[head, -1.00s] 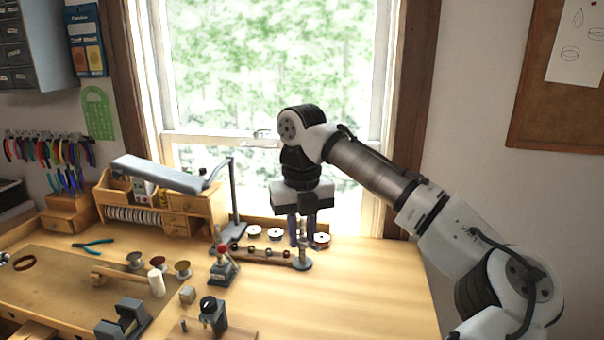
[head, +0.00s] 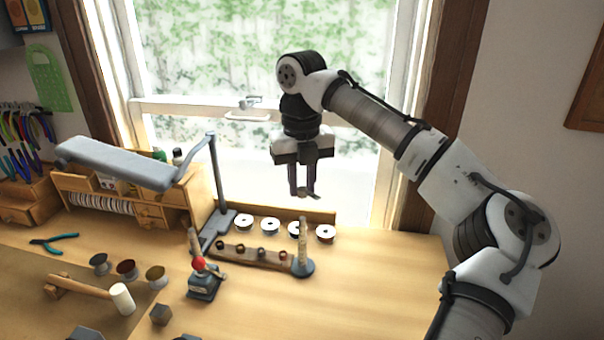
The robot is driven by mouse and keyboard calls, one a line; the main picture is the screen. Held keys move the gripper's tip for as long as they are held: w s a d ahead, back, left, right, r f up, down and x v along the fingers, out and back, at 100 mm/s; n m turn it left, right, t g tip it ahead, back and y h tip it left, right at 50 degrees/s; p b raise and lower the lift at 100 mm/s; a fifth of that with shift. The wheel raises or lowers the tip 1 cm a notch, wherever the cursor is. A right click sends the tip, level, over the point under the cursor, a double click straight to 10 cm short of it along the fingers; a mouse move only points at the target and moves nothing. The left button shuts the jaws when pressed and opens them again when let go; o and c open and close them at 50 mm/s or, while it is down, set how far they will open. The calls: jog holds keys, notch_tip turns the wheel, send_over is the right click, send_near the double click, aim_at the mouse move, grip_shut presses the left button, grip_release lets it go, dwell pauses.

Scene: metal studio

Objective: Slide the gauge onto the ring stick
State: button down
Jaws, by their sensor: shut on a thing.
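The ring stick (head: 302,240) is a pale tapered rod standing upright on a round blue-grey base at the middle of the bench. My gripper (head: 302,190) points down in the air, above the ring stick in the picture, in front of the window. It is shut on a small dark thing, which seems to be the gauge (head: 314,196). Only a little of the gauge shows at the fingertips, so its shape is hard to tell. The gauge is clear of the ring stick in the picture.
A wooden rack with several dark rings (head: 250,254) lies left of the ring stick. Several white-topped spools (head: 270,227) line the back. A red-knobbed tool (head: 204,278) and a lamp (head: 217,190) stand further left. The bench right of the ring stick is clear.

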aim_at(299, 197)
jog(key=shift+s+f, duration=0.15)
jog(key=shift+f, duration=1.85)
jog(key=shift+w+a, duration=0.25)
jog(key=shift+w, duration=0.15)
jog(key=shift+s+f, duration=0.1)
jog(key=shift+f, duration=0.95)
